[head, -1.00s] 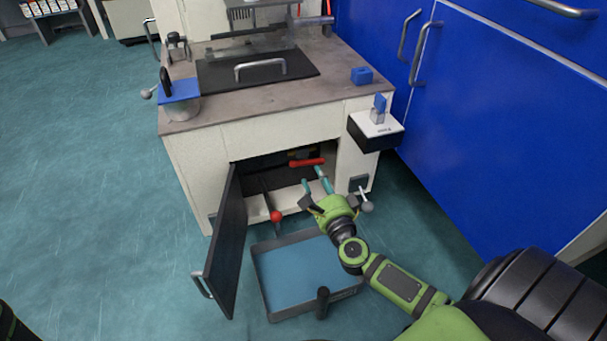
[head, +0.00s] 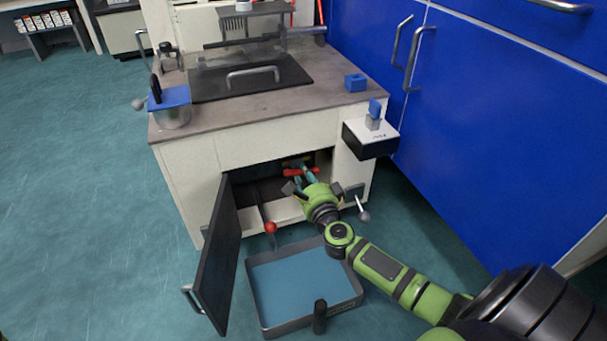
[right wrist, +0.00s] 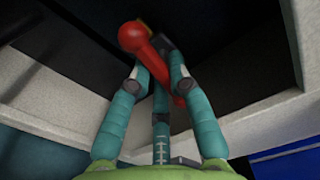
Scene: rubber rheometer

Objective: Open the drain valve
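The red valve handle (head: 300,171) lies crosswise inside the open lower compartment of the machine. In the right wrist view the red handle (right wrist: 132,38) slants from upper left to lower right, with a yellow and dark part behind it. My right gripper (head: 304,177) reaches into the compartment at the handle. In the right wrist view the teal fingers of the right gripper (right wrist: 160,78) converge on the handle, with a tip on either side of it. Whether they press on it cannot be told. My left gripper is not in view.
A dark door (head: 218,262) stands open on the left of the compartment. A red-knobbed rod (head: 270,227) sticks out beside the arm. A blue-floored tray (head: 346,305) lies on the floor in front. A small lever (head: 362,208) juts out at the right.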

